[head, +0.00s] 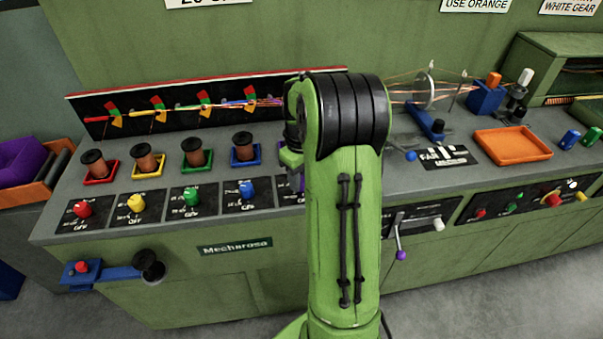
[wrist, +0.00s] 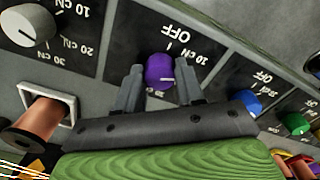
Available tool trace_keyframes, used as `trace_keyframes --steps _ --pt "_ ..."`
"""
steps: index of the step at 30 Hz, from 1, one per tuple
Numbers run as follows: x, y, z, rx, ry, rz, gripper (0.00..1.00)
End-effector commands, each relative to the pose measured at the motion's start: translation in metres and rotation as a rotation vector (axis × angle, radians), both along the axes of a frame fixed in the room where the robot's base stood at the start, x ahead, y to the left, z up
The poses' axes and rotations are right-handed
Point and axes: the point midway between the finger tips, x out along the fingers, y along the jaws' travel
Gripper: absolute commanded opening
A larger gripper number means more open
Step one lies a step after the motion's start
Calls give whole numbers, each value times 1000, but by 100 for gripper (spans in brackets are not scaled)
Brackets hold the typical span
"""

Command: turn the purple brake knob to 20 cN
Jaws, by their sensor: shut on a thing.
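In the wrist view, the purple brake knob (wrist: 158,68) sits on a black dial plate between the two fingers of my gripper (wrist: 160,72). The fingers are shut on the knob's sides. A pale mark shows on the knob near its lower edge; which scale value it points at I cannot tell. The print OFF and 10 cN (wrist: 180,50) on the plate can be read, upside down; the 20 cN mark does not show, likely behind the gripper.
A white knob (wrist: 30,25) with its own cN scale stands to the left in the wrist view, and a blue knob (wrist: 247,102) to the right. In the head view, red (head: 83,209), yellow and green (head: 191,196) knobs line the bench below spools. A purple-ended lever (head: 400,255) juts from the front.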

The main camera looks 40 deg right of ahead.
Motion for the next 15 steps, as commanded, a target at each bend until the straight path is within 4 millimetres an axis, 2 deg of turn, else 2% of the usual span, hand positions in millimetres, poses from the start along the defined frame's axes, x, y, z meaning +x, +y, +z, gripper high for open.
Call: trace_keyframes --steps 15 --pt "0 0 2 0 1 -471 7"
